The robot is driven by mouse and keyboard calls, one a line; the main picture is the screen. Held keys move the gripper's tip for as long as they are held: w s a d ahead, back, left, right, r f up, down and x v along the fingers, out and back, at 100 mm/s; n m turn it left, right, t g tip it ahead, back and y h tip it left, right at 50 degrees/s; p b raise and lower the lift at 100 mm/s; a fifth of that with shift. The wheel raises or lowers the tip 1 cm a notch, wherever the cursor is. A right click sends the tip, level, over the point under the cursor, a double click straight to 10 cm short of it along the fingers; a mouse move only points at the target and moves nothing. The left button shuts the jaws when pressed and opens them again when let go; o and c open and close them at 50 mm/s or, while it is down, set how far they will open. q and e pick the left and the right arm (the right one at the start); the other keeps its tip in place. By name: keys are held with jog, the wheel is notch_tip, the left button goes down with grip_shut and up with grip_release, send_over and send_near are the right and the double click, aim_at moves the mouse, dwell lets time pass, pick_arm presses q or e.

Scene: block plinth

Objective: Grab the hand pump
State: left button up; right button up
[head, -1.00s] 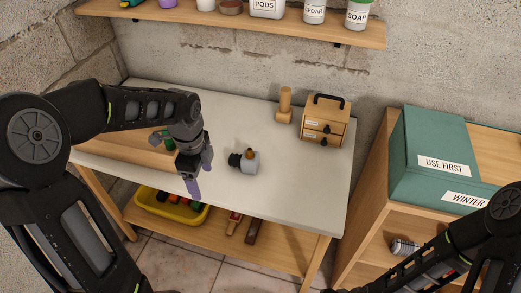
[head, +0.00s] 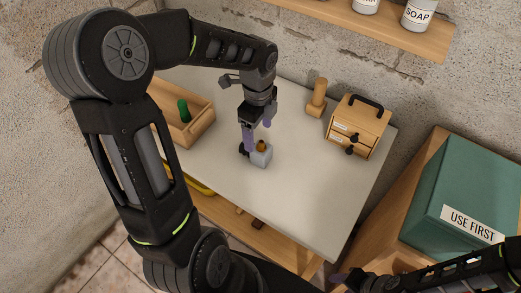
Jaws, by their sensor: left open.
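A small grey device with a black knob and a brass-coloured top (head: 261,156) sits on the pale tabletop; it looks like the hand pump. My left gripper (head: 257,132) is open, with its purple-tipped fingers pointing down at the device's back edge. One finger overlaps the device's left side in the picture, between the black knob and the grey body; I cannot tell whether it touches. My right gripper (head: 352,280) is low at the bottom right, partly cut off, and its jaws are unclear.
A wooden tray (head: 197,130) holding a green item stands to the left. A wooden peg-like piece (head: 317,98) and a small drawer box (head: 358,125) stand at the back right. A teal box (head: 462,190) sits on the right-hand shelf unit. The tabletop's front right is clear.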

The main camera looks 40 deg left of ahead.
aim_at(258, 145)
pick_arm(q)
jog(key=shift+f, duration=1.3)
notch_tip(258, 145, down, 5)
jog(key=shift+s+f+p, duration=0.1)
jog(key=shift+p, duration=0.4)
jog(key=shift+c, duration=0.3)
grip_shut()
